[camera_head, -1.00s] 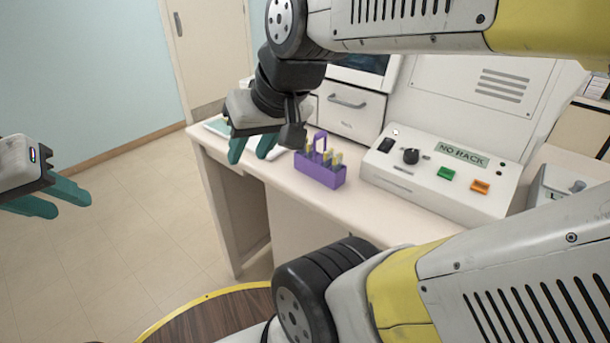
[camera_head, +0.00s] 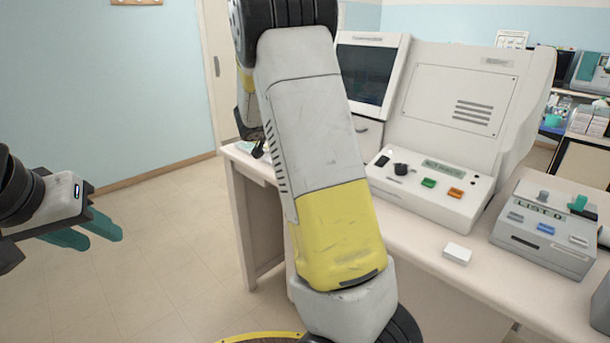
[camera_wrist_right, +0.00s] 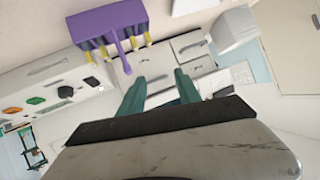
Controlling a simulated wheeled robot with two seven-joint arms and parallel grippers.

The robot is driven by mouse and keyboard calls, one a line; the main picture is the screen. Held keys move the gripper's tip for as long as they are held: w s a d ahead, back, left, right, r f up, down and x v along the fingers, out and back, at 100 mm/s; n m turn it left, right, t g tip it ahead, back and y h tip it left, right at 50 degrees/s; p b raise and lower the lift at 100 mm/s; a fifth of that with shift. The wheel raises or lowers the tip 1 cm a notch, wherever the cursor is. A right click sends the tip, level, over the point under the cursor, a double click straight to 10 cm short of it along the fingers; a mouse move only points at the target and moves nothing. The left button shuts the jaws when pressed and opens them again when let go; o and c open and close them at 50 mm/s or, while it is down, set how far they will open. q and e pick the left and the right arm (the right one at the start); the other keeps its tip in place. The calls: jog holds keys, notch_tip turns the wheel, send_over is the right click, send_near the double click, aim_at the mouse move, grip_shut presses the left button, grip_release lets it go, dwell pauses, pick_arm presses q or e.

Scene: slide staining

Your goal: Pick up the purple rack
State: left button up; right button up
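The purple rack (camera_wrist_right: 110,22) shows at the upper left of the right wrist view, upside down in that picture, with a handle and several yellowish slides in it. In the head view it is hidden behind my right arm. My right gripper (camera_wrist_right: 160,76) is open, its two teal fingers apart with nothing between them. The rack lies to the left of and beyond the fingertips, apart from them. In the head view the right gripper is mostly hidden behind the arm. My left gripper (camera_head: 104,240) is open and empty over the floor at the left.
The white stainer (camera_head: 440,185) with green and orange buttons stands on the bench (camera_head: 420,245). A grey device (camera_head: 545,230) with a display stands to its right. A small white box (camera_head: 457,254) lies in front. A monitor unit (camera_head: 366,75) stands behind. Floor at left is clear.

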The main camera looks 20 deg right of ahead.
jog(key=d+f+g+h, duration=0.1)
jog(key=d, duration=0.2)
jog(key=d+f+m+g+h, duration=0.1)
jog(key=d+f, duration=0.1)
jog(key=d, duration=0.1)
jog(key=d+f+g+h, duration=0.1)
jog(key=d+f, duration=0.1)
jog(key=d, duration=0.1)
jog(key=shift+s+f+m, duration=0.15)
jog(key=shift+s+m, duration=0.05)
jog(key=shift+m, duration=0.2)
jog(key=shift+c, duration=0.4)
grip_shut()
dwell(0.7)
